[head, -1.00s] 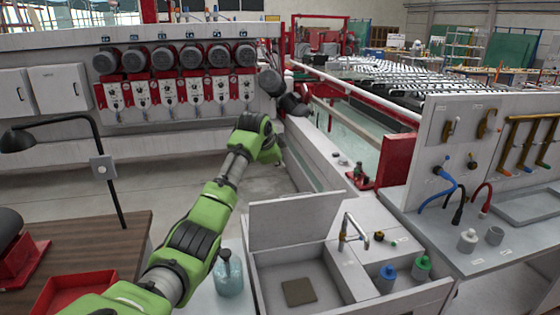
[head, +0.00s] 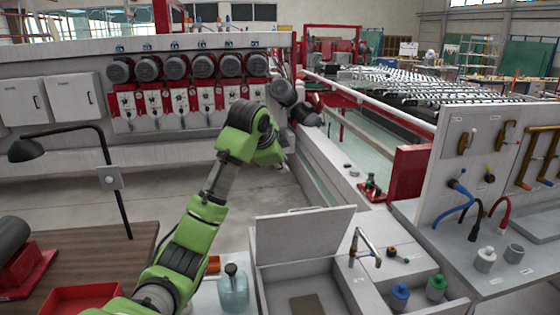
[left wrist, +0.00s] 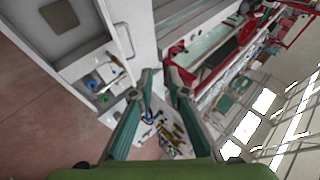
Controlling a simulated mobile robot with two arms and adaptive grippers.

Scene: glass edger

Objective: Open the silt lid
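A white rectangular lid (head: 303,236) stands raised at the back edge of a white basin (head: 262,290), which is open on top. A dark square patch (head: 306,307) shows on the basin floor; it also shows in the left wrist view (left wrist: 60,16). I cannot read a label on the lid. My left arm reaches up and forward, left of and beyond the lid; its fingers are hidden in the head view. In the left wrist view, my left gripper (left wrist: 162,72) has its fingertips apart with nothing between them. My right gripper is in no view.
A desk lamp (head: 62,137) is at left. Grey floor lies open behind the lid.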

